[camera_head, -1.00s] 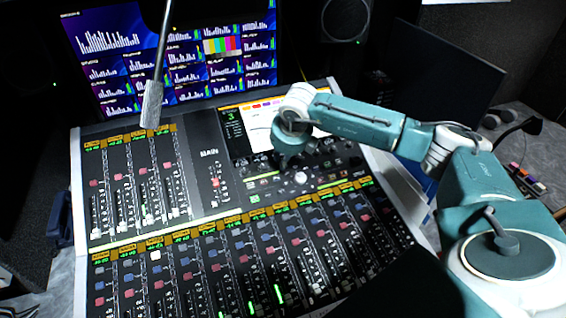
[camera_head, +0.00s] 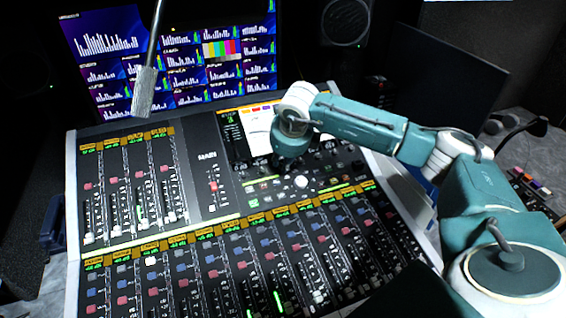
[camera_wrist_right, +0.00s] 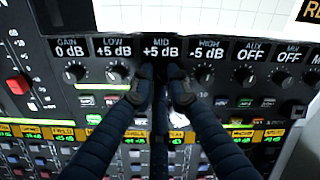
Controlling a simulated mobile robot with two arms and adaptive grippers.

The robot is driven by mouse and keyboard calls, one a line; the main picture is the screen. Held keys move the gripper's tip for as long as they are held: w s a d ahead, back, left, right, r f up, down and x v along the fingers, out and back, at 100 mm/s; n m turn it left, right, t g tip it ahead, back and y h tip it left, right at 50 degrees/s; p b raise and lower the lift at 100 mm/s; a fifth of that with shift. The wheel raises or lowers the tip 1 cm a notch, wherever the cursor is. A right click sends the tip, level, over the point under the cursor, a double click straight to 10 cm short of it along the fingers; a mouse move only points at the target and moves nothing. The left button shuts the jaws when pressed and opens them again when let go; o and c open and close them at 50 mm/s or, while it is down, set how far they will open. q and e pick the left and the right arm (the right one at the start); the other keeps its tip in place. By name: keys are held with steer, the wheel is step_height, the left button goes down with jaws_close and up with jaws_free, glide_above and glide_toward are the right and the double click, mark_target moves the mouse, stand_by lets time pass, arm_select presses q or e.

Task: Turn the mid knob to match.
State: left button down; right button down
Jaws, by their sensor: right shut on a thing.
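The mixing console (camera_head: 195,238) fills the lower middle of the head view. In the right wrist view a row of knobs sits under small displays. The MID display (camera_wrist_right: 161,50) reads +5 dB. The mid knob is hidden behind my right gripper's fingers (camera_wrist_right: 161,92), which are shut on it. The low knob (camera_wrist_right: 117,75) is left of the fingers under +5 dB, and the high knob (camera_wrist_right: 204,75) is right of them under -5 dB. In the head view my right gripper (camera_head: 287,165) points down at the console below its screen, its fingertips hardly visible. My left gripper is not in view.
The gain knob (camera_wrist_right: 72,77) reads 0 dB; the aux knob (camera_wrist_right: 247,79) and mix knob (camera_wrist_right: 284,80) read OFF. A microphone (camera_head: 144,92) hangs over the console's left part. A large monitor (camera_head: 175,50) stands behind, with a speaker (camera_head: 345,22) to its right.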

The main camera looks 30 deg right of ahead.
steer(key=c, duration=1.7)
jaws_free()
steer(key=shift+w+d+r, duration=0.1)
steer(key=shift+w+r, duration=0.2)
steer(key=shift+r, duration=0.1)
steer(key=shift+s+f, duration=0.15)
steer(key=v, duration=1.2)
steer(key=shift+s, duration=0.1)
steer(key=shift+s+f, duration=0.1)
steer(key=shift+f, duration=0.05)
